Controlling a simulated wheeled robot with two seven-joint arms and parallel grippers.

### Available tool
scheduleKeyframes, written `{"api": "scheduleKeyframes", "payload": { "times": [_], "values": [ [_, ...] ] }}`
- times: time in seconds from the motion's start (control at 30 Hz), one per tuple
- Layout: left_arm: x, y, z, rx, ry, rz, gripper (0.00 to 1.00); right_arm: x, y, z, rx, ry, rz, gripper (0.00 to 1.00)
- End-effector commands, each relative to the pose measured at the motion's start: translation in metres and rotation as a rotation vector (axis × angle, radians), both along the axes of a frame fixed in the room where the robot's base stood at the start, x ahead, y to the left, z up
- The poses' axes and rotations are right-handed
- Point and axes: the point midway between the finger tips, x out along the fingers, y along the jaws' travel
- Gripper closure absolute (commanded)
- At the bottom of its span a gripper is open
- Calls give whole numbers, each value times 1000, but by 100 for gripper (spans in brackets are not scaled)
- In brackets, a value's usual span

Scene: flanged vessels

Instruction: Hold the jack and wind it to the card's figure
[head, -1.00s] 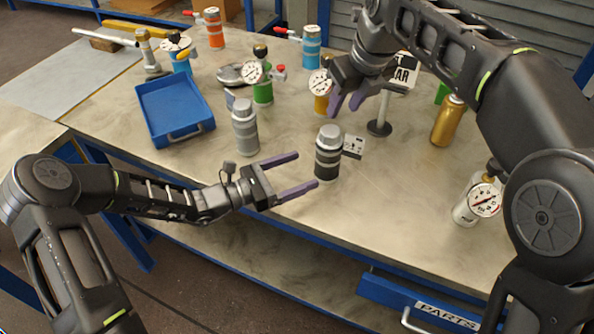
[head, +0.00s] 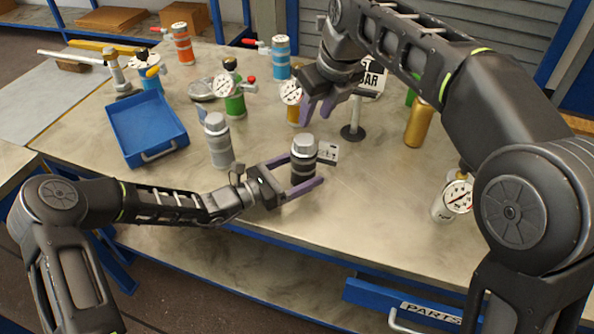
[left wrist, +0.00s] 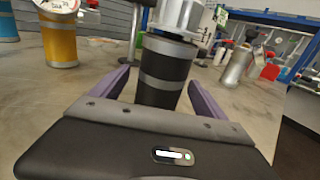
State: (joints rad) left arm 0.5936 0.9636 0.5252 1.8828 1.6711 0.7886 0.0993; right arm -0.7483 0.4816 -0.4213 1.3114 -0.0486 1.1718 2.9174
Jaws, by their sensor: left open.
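The black jack (head: 304,148), with grey bands and a pale hex top, stands upright on the bench. My left gripper (head: 306,171) is open around its lower body, one finger on each side. In the left wrist view the jack (left wrist: 164,75) stands between the two purple fingers, with visible gaps at the sides; its top is cut off. My right gripper (head: 318,106) looks open and empty, above the bench behind the jack. A white card (head: 373,79) reading "BAR" stands on a post; its figure is hidden by my right arm.
A small grey plate with markings (head: 328,153) sits beside the jack. A grey jack-like vessel (head: 218,142) stands left of it. A blue tray (head: 146,121), gauged vessels, a gold bottle (head: 418,125) and a white gauged vessel (head: 453,198) are around.

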Motion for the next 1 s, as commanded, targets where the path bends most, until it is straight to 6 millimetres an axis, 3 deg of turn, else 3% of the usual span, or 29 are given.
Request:
{"api": "scheduleKeyframes", "payload": {
  "times": [0.17,1.0],
  "values": [
    [0,0,0,0,0,0,23,0,0,0,0,0,0,64],
    [0,1,0,0,0,1,92,0,0,0,0,0,0,64]
  ]
}}
